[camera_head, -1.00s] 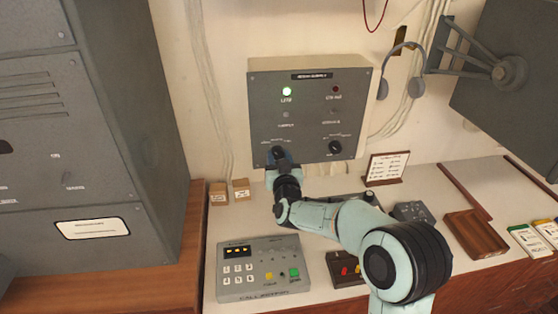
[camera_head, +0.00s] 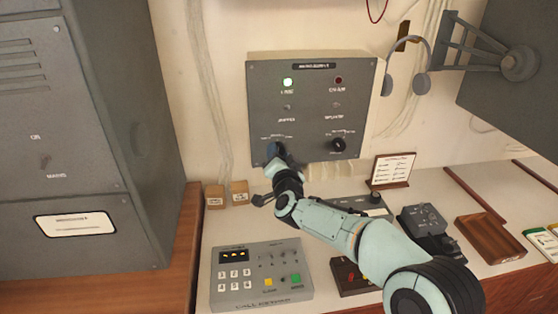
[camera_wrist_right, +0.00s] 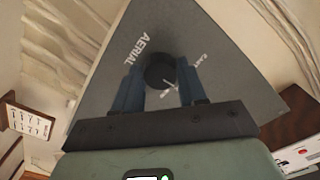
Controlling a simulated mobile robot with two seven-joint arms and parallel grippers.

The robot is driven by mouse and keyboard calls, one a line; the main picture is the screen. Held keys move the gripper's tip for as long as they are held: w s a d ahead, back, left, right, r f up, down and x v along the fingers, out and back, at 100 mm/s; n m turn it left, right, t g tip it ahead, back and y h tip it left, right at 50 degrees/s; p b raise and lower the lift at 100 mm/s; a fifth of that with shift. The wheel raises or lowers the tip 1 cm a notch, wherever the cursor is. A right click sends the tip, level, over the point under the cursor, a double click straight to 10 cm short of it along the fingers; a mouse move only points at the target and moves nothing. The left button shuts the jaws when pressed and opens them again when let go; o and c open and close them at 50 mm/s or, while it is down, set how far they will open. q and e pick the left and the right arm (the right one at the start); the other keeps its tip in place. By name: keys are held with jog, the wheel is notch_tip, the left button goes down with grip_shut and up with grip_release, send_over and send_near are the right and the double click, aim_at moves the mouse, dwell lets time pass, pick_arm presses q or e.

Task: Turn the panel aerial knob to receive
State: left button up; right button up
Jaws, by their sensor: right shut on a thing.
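The lower-left knob is largely hidden behind my right gripper (camera_head: 274,152). In the right wrist view the black aerial knob (camera_wrist_right: 160,72) sits between the two blue fingers of my right gripper (camera_wrist_right: 161,90), which is shut on it. The word AERIAL is printed beside it, and a pale pointer line shows on it. The position lettering is too small to read. The other knob (camera_head: 338,145) is free. My left gripper is out of view.
A headset (camera_head: 407,65) hangs right of the panel. A grey cabinet (camera_head: 85,130) stands left.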

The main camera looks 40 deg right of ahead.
jog(key=shift+m, duration=0.3)
jog(key=o, duration=1)
jog(key=shift+o, duration=0.2)
jog(key=b+v, duration=0.1)
jog(key=v, duration=1.2)
jog(key=shift+s, duration=0.15)
jog(key=shift+a+r, duration=0.1)
